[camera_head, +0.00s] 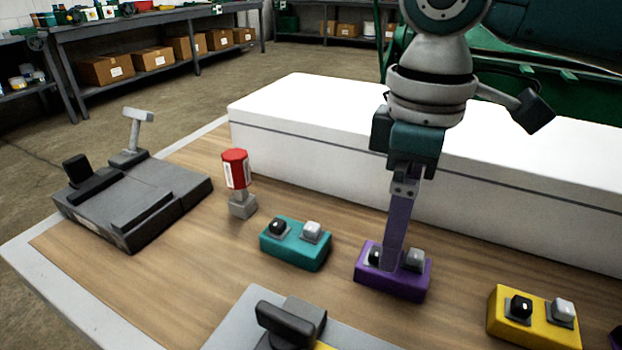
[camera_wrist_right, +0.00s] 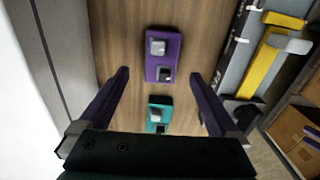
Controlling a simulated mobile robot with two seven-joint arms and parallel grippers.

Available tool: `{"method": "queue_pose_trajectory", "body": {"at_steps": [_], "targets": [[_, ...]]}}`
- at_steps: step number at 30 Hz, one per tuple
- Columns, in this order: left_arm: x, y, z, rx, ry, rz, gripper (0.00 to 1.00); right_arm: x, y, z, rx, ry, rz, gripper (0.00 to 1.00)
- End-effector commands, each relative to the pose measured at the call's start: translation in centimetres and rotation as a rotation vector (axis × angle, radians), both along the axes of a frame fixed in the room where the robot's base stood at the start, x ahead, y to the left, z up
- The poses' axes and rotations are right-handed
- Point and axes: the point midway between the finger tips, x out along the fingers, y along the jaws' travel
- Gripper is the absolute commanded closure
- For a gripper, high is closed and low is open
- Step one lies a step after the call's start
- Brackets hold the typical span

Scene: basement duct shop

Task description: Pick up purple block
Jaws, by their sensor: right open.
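The purple block (camera_head: 392,283) sits on the wooden worktop, with one black and one grey knob on top. It also shows in the right wrist view (camera_wrist_right: 164,60), ahead of my fingers. My right gripper (camera_head: 390,266) comes down over the block from above. In the head view its fingers line up edge-on, and the nearer tip overlaps the block between the knobs. In the right wrist view the fingers of my right gripper (camera_wrist_right: 160,75) are spread, with the block in the gap and no visible contact. Height above the block is hard to judge. My left gripper is out of view.
A teal block (camera_head: 296,251) stands left of the purple block, a yellow block (camera_head: 534,319) to its right. A red-topped post (camera_head: 236,172) and a dark grey fixture (camera_head: 132,200) are farther left. A long white box (camera_head: 300,122) runs close behind the blocks.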

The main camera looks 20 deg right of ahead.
Motion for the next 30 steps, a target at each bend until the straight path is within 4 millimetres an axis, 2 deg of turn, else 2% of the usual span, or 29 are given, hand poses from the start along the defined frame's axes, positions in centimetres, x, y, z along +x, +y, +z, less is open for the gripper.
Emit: {"method": "queue_pose_trajectory", "body": {"at_steps": [5, 12, 21, 30], "targets": [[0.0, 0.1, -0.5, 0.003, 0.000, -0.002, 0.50, -0.2, -0.1, -1.8, -0.001, 0.001, 0.000, 0.03], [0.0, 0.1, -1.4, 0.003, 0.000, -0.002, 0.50, -0.6, -0.2, -5.4, -0.001, -0.001, -0.001, 0.03], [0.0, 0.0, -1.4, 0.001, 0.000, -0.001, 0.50, -0.6, -0.2, -5.9, -0.002, -0.003, 0.001, 0.03], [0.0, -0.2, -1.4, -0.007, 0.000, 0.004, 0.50, -0.6, -0.2, -5.9, -0.001, -0.002, 0.001, 0.35]]}}
